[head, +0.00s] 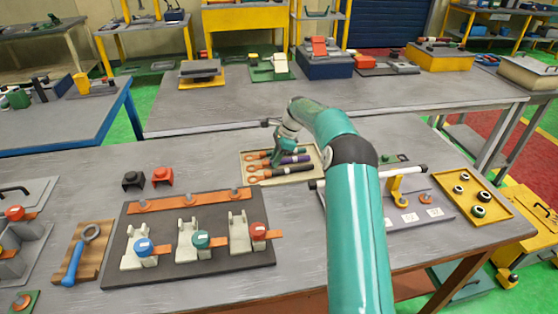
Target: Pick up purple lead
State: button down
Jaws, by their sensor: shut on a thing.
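The purple lead (297,159) has an orange ring lug at its left end. It lies across the middle of a beige tray (315,151), between a dark green lead (299,151) and a black lead (293,169), which also have orange lugs. My gripper (281,161) reaches down over the tray from behind and is shut on the purple lead near its middle. The fingers hide part of the lead. I cannot tell whether the lead is clear of the tray floor.
A dark board (190,270) with blue, green and red terminals stands at front left. A wrench (80,255) lies on a wooden block beside it. Black and red caps (162,177) sit behind the board. A yellow tray (497,211) with several rings is at right.

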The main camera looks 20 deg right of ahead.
jog(key=shift+r, duration=0.5)
notch_tip(320, 180, up, 2)
jog(key=shift+r, duration=0.15)
jog(key=s+a+r, duration=0.2)
jog(key=s+r, duration=0.2)
jog(key=s, duration=0.2)
jog(key=s+a+r, duration=0.2)
jog(key=s+r, duration=0.3)
jog(key=s, duration=0.2)
jog(key=shift+s+a+r, duration=0.15)
jog(key=shift+a+r, duration=0.1)
jog(key=shift+r, duration=0.05)
